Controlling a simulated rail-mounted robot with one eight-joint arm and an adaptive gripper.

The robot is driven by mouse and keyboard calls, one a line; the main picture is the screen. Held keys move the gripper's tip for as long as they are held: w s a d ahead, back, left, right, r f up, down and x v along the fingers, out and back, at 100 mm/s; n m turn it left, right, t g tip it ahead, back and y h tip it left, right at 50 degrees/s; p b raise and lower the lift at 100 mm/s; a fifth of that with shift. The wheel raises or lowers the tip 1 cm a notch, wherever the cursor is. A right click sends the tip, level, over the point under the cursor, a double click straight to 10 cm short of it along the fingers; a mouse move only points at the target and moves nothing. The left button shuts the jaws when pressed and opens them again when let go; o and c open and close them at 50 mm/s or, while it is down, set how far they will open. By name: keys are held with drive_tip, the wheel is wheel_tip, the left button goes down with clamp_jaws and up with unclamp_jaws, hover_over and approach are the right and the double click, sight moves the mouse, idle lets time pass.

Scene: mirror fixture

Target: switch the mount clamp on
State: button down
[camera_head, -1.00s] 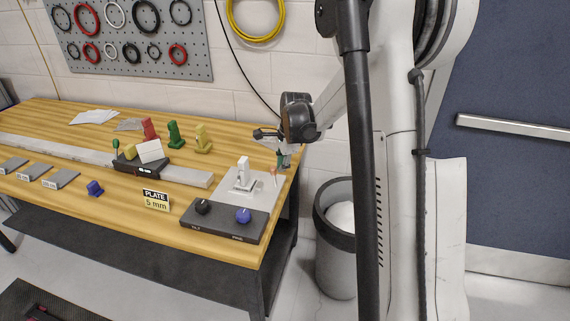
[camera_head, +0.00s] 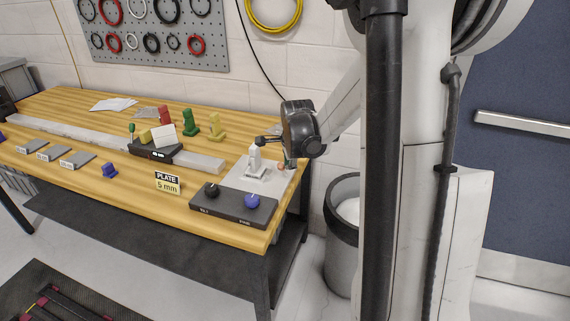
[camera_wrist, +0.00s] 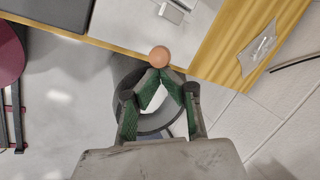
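The mount clamp appears to be the pale upright fixture (camera_head: 255,162) on a grey plate (camera_head: 277,182) at the bench's right end. A small orange-tan ball knob (camera_head: 281,167) stands by the plate's right edge, and it also shows in the wrist view (camera_wrist: 159,56). I cannot tell how the knob joins the clamp. My gripper (camera_head: 290,164) points down beside the knob, at its right in the head view. In the wrist view its green fingers (camera_wrist: 160,74) converge, tips almost together, just below the knob. Nothing is visibly held; contact with the knob is unclear.
A black panel (camera_head: 232,209) with a black knob (camera_head: 211,190) and a blue knob (camera_head: 252,201) lies in front of the plate. A long rail (camera_head: 200,163) and coloured blocks lie left. A bin (camera_head: 341,250) stands right of the bench.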

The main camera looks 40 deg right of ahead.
drive_tip(key=shift+d, duration=0.1)
idle(0.3)
drive_tip(key=d+r, duration=0.2)
drive_tip(key=d, duration=0.3)
drive_tip(key=s+a+v, duration=0.1)
drive_tip(key=v, duration=0.8)
drive_tip(key=shift+s+a, duration=0.2)
drive_tip(key=shift+s, duration=0.1)
drive_tip(key=s+a+r+n+t, duration=0.1)
drive_tip(key=s+a+r+n, duration=0.1)
drive_tip(key=s+a+n, duration=0.45)
drive_tip(key=s+a+r+n, duration=0.1)
drive_tip(key=a+r+n, duration=0.25)
drive_tip(key=a, duration=0.65)
drive_tip(key=s+a+f+n+t+y, duration=0.1)
drive_tip(key=s+a+f+n+y, duration=0.1)
drive_tip(key=s+a+n, duration=0.9)
drive_tip(key=shift+s+a+f+n+t, duration=0.3)
drive_tip(key=shift+s+a+f+t, duration=0.15)
drive_tip(key=shift+s, duration=0.1)
